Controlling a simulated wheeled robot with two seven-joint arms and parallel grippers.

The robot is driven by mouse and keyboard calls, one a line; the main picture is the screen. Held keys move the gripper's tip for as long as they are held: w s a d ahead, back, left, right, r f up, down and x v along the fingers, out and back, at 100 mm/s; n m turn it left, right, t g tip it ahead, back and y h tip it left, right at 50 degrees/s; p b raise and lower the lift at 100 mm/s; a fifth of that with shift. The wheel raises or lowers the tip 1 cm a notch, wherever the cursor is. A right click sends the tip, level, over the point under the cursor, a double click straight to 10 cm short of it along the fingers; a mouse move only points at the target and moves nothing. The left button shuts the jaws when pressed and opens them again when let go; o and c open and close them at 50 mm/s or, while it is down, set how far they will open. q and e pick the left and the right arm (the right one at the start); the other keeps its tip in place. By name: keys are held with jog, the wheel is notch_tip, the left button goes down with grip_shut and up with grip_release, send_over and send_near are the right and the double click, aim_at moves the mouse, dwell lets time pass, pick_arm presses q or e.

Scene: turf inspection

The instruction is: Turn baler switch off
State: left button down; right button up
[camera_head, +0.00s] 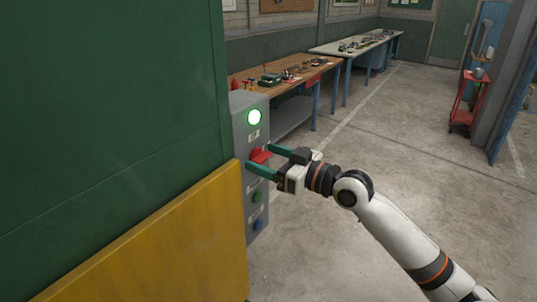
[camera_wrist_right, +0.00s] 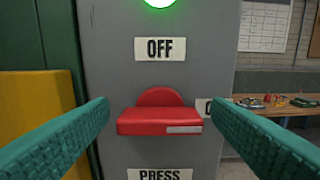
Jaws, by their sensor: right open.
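The baler switch is a red handle (camera_head: 260,155) on a grey control panel (camera_head: 238,110) fixed beside the green baler. In the right wrist view the red handle (camera_wrist_right: 160,121) lies level, below an OFF label (camera_wrist_right: 160,48) and above a label reading PRESS (camera_wrist_right: 160,174). A round light (camera_head: 254,117) above it glows green. My right gripper (camera_head: 267,160) is open, with its teal fingers on either side of the handle. In the right wrist view the fingers (camera_wrist_right: 160,120) stand apart from the handle, with gaps on both sides. My left gripper is not in view.
The green baler body (camera_head: 110,100) and a yellow panel (camera_head: 170,250) fill the left. Workbenches (camera_head: 275,75) stand behind. A red cart (camera_head: 468,103) stands right. The floor between is clear.

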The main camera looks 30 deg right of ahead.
jog(key=shift+c, duration=0.4)
jog(key=c, duration=0.9)
jog(key=shift+f+n+b, duration=0.25)
jog(key=shift+n+b, duration=1.05)
jog(key=shift+b, duration=0.1)
jog(key=n+b, duration=0.2)
jog(key=shift+n, duration=0.3)
jog(key=n+b, duration=0.1)
jog(key=n, duration=0.1)
jog(key=shift+a+n, duration=0.1)
jog(key=shift+n, duration=0.2)
jog(key=n+b, duration=0.1)
jog(key=n, duration=0.1)
jog(key=shift+n, duration=0.4)
jog(key=n+b, duration=0.1)
jog(key=n, duration=0.3)
jog(key=shift+s+a, duration=0.1)
jog(key=shift+f+n+b, duration=0.1)
jog(key=shift+n+b, duration=0.65)
jog(key=shift+n, duration=0.95)
